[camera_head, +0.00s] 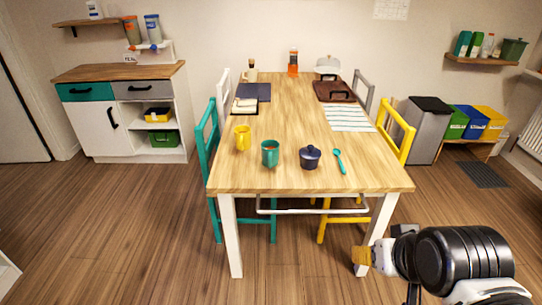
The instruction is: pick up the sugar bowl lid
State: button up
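The sugar bowl (310,160) is small, round and dark blue. It stands near the front edge of the wooden table, between a teal mug and a teal spoon. Its lid (310,150) is the same dark blue with a small knob on top, and it sits on the bowl. My arm shows at the lower right, in front of the table and well apart from the bowl. What seems to be my gripper (380,257) is at its left end, by the table's front right leg. Its fingers cannot be made out clearly.
A teal mug (270,153) stands left of the bowl, a yellow mug (242,138) farther left, and a teal spoon (340,161) lies right. A striped cloth (348,118) lies behind. A yellow chair (398,135) and teal chair (212,150) flank the table. The front tabletop strip is clear.

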aim_at(308, 152)
jog(key=i+l, duration=0.25)
jog(key=i+l+u, duration=0.1)
jog(key=i+l, duration=0.2)
jog(key=l, duration=0.2)
jog(key=i+l, duration=0.25)
jog(key=l+u, duration=0.05)
jog(key=l, duration=0.05)
